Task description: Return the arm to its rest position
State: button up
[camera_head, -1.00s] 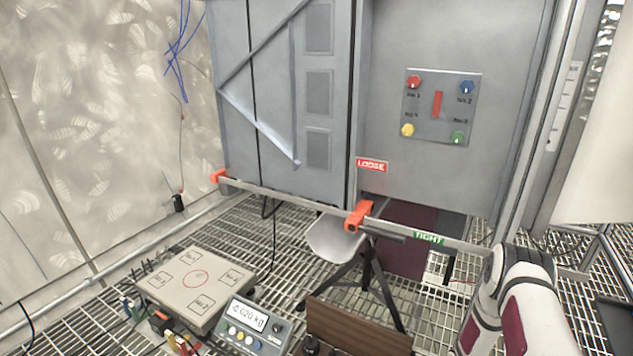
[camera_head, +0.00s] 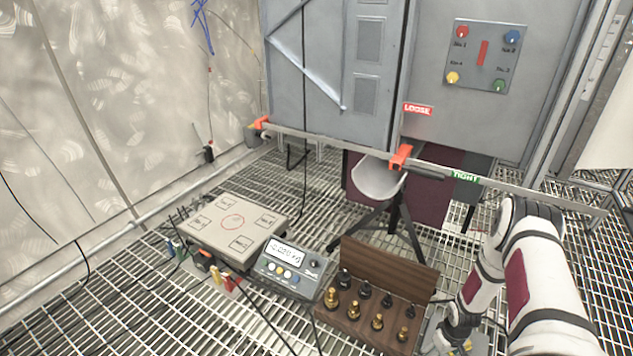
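My white arm (camera_head: 540,270) with dark red panels stands at the right in the head view. It is bent at a high elbow, and a slimmer section runs down and left to a dark wrist part near the bottom edge. No gripper fingers can be made out there; the end of the arm seems cut off by the frame's lower edge. Whether it holds anything is hidden.
A wooden weight rack (camera_head: 345,325) with several brass and black weights stands left of my arm. A scale platform (camera_head: 233,222) and its display box (camera_head: 290,262) lie further left. A rail (camera_head: 330,143) with orange clamps crosses before the grey cabinet (camera_head: 480,130).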

jog(key=w+a+r+m+h, duration=0.1)
jog(key=w+r, duration=0.3)
jog(key=r, duration=1.2)
jog(key=w+a+r, duration=0.1)
jog(key=w+r, duration=0.2)
jog(key=r, duration=1.3)
jog(key=s+a+r, duration=0.2)
jog(key=a+r, duration=0.2)
jog(key=r, duration=0.7)
jog(key=s+a+r+m, duration=0.1)
jog(key=s+a+r, duration=0.4)
jog(key=s+r, duration=0.35)
jog(key=s+a+r, duration=0.5)
jog(key=s+r, duration=0.2)
jog(key=r, duration=0.2)
jog(key=s+a+r+y, duration=0.1)
jog(key=s+a+r, duration=0.15)
jog(key=s, duration=0.65)
jog(key=s+a+r, duration=0.1)
jog(key=s+a, duration=0.3)
jog(key=s, duration=0.6)
notch_tip(320, 180, up, 30)
jog(key=t+p, duration=0.4)
jog(key=p, duration=2.4)
jog(key=shift+d, duration=0.4)
jog(key=shift+w+f, duration=0.1)
jog(key=shift+w, duration=0.05)
